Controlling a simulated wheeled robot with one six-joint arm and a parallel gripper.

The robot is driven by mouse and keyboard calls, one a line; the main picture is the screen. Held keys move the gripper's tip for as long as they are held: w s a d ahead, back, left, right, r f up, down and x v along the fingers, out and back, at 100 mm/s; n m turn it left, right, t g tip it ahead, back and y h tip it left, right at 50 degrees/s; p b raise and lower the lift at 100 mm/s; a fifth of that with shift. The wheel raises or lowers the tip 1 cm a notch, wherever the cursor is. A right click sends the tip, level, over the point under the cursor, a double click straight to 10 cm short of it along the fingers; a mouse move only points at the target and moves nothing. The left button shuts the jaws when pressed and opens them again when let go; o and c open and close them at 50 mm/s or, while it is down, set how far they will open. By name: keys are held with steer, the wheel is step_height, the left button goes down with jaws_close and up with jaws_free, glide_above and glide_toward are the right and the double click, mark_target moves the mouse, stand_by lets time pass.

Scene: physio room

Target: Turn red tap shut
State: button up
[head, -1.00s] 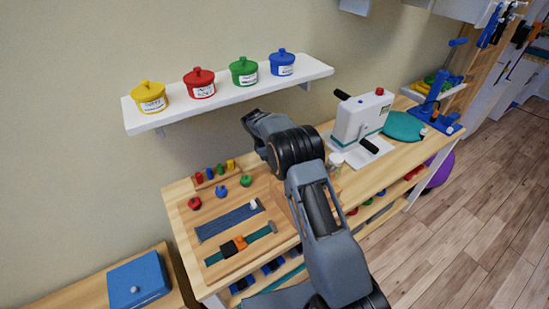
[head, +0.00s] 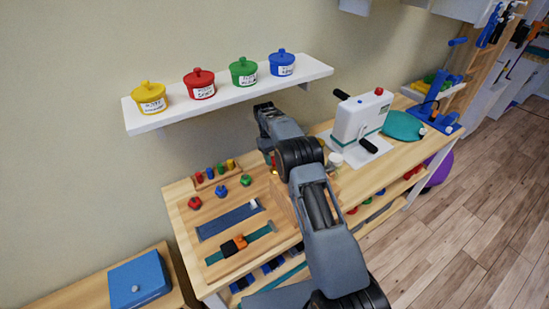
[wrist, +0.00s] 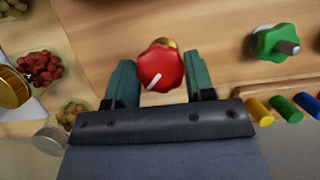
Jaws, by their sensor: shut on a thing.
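The red tap (wrist: 163,66) is a lobed red knob with a white pointer line, on a brass stem, in the wrist view. The line points down and to the left. My gripper (wrist: 158,62) has one green finger on each side of the knob and is shut on it. In the head view only a small bit of red shows beside my wrist, and my arm hides most of the tap and the fingers.
A green knob (wrist: 273,42) and several coloured pegs (wrist: 283,108) are to the right in the wrist view. Jars (wrist: 40,68) stand at left. In the head view, a shelf (head: 310,72) with lidded pots hangs above, and a white machine (head: 357,120) stands right.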

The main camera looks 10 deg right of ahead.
steer(key=m+y, duration=0.1)
steer(key=m, duration=0.2)
steer(key=m+y, duration=0.2)
steer(key=m, duration=0.2)
steer(key=shift+d, duration=0.15)
steer(key=m+y, duration=0.1)
steer(key=m, duration=0.2)
steer(key=m+t, duration=0.1)
steer(key=m, duration=0.2)
steer(key=shift+d+m+t+y+b, duration=0.1)
steer(key=shift+m+t+y+b, duration=0.2)
steer(key=shift+m+y+b, duration=0.1)
steer(key=m+t, duration=0.1)
steer(key=m, duration=0.2)
steer(key=shift+s+m+y, duration=0.1)
steer(key=shift+m+y, duration=0.2)
steer(key=shift+y, duration=0.1)
steer(key=m+t, duration=0.1)
steer(key=m, duration=0.2)
steer(key=shift+m+t, duration=0.3)
steer(key=m+t+p, duration=0.1)
steer(key=m+t, duration=0.1)
steer(key=m, duration=0.3)
steer(key=shift+s+m, duration=0.15)
steer(key=shift+m, duration=0.15)
steer(key=o, duration=0.9)
steer(key=b+v, duration=0.1)
steer(key=v, duration=1.3)
steer(key=shift+s, duration=0.2)
